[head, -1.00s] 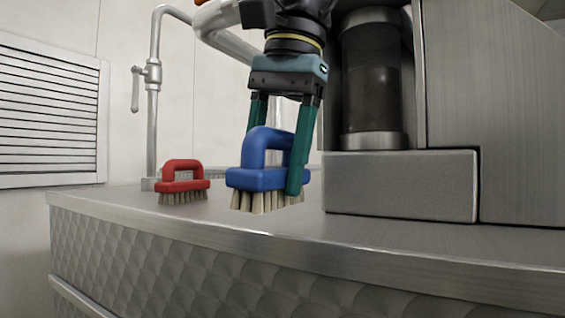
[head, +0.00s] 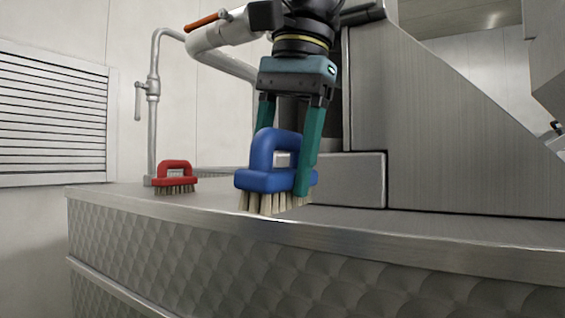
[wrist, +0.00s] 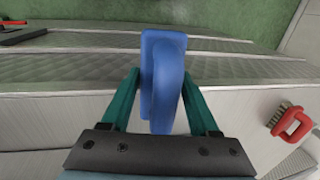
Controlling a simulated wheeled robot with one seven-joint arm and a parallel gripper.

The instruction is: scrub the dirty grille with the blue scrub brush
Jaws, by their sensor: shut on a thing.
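The blue scrub brush (head: 262,180) hangs upright in my gripper (head: 284,160), bristles down. The teal fingers are shut on it, one on each side. In the head view its bristles overlap the counter's front edge; I cannot tell whether they touch. In the wrist view the blue brush (wrist: 162,80) fills the space between the fingers of my gripper (wrist: 160,95) and its bristles are hidden. A pale slatted grille (head: 52,120) is on the wall at the far left, well apart from the brush. No clear dirt shows on it.
A red brush (head: 175,178) stands on the metal counter (head: 400,228), left of my gripper; it also shows in the wrist view (wrist: 292,124). A pipe with a tap (head: 152,100) rises behind it. A large metal housing (head: 450,150) blocks the right. Green floor (wrist: 230,15) lies beyond the counter.

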